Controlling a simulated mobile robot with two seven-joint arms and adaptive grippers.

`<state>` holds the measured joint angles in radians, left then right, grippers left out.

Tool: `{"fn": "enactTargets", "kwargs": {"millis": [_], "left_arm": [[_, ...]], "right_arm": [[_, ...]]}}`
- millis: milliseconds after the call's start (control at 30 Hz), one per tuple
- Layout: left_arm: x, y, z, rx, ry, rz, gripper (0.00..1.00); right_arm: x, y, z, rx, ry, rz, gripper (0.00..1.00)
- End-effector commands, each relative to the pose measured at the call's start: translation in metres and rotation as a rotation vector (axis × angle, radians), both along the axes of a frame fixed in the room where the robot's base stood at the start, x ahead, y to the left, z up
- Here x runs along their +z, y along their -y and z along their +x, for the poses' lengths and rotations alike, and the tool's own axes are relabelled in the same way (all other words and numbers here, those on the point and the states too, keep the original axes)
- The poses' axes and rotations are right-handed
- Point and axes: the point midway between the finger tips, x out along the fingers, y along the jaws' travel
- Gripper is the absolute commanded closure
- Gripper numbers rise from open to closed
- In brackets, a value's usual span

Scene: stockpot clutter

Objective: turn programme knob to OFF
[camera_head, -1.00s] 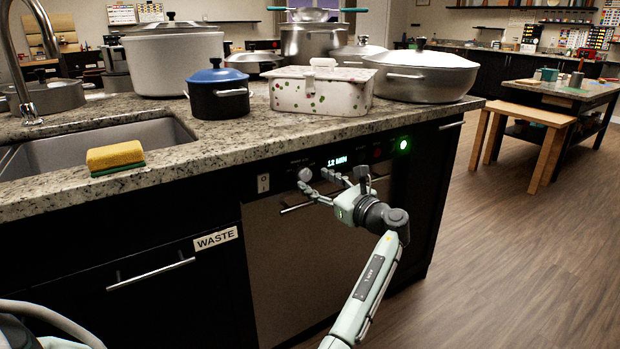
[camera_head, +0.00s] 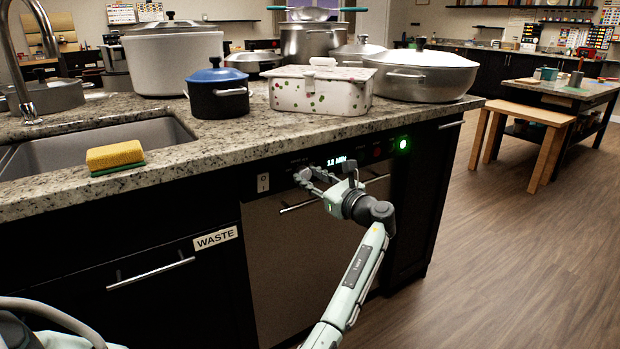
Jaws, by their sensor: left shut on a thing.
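The dishwasher (camera_head: 285,250) is built in under the counter, with a dark control strip along its top. Its lit display (camera_head: 342,162) shows a number of minutes, too blurred to read surely. My left gripper (camera_head: 307,175) is at the strip, left of the display, shut on the programme knob. The fingers hide most of the knob, and its pointer cannot be made out. My right gripper is not in view.
A handle bar (camera_head: 298,206) runs across the dishwasher door just below my fingers. A green light (camera_head: 402,144) glows at the strip's right. Pots and a speckled box (camera_head: 320,95) crowd the granite counter (camera_head: 210,150) above. A sponge (camera_head: 115,155) lies by the sink.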

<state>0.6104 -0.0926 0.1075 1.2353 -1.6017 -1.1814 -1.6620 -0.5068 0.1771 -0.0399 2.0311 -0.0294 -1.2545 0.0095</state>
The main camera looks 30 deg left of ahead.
Motion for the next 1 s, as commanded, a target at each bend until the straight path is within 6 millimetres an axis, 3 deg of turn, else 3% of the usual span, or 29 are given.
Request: {"fn": "enactTargets", "kwargs": {"millis": [467,1000], "left_arm": [[-0.001,0.000,0.000,0.001,0.135,-0.056,0.98],[-0.002,0.000,-0.001,0.000,0.593,-0.246,0.98]], "right_arm": [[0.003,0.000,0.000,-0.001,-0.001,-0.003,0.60],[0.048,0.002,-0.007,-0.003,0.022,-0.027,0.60]]}}
